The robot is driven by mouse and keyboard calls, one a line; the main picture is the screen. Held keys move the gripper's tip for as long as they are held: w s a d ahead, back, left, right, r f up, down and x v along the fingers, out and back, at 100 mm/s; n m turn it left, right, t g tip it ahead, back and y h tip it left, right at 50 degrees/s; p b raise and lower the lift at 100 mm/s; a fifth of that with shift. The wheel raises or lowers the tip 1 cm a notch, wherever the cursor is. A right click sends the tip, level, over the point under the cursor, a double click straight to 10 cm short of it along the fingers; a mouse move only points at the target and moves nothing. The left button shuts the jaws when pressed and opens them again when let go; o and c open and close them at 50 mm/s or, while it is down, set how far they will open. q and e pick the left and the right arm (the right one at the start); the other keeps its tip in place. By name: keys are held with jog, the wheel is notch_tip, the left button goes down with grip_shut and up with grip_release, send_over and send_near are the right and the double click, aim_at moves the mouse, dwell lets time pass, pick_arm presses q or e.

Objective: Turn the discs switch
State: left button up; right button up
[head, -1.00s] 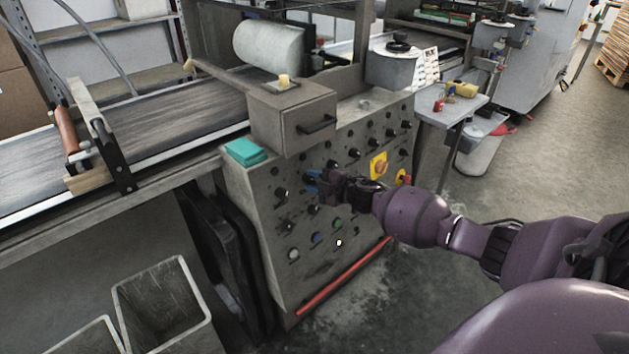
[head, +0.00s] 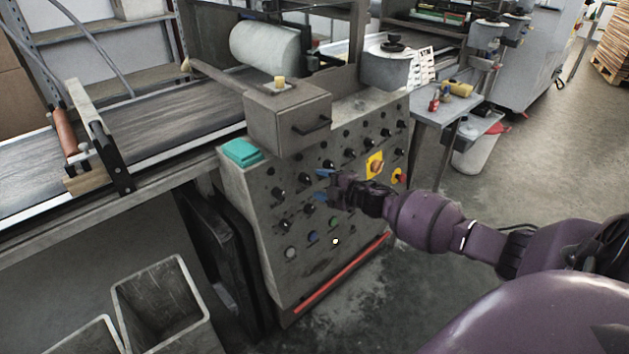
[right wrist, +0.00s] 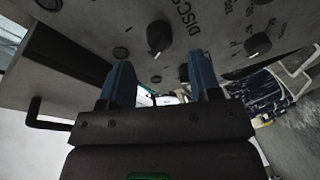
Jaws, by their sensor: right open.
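The control panel (head: 290,260) is a grey slanted face with rows of black knobs. In the right wrist view, a black knob (right wrist: 158,38) with a pale pointer mark stands beside the printed word DISCS. My right gripper (head: 323,184) is in front of the panel's middle, its blue fingertips apart and empty. The right wrist view shows the gripper (right wrist: 161,75) with the knob beyond and roughly between its fingertips, with no visible contact. In the head view I cannot tell which knob is the discs switch. My left gripper is out of view.
Another black knob (right wrist: 257,44) sits to the right in the wrist view. A yellow-backed red switch (head: 376,165) and a red button (head: 398,176) are right of the gripper. A grey box with a handle (head: 285,120) juts out above. A red bar (head: 340,275) runs along the panel's bottom.

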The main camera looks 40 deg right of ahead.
jog(key=p+v, duration=0.1)
jog(key=v, duration=0.5)
jog(key=shift+s, duration=0.25)
jog(key=shift+d, duration=0.1)
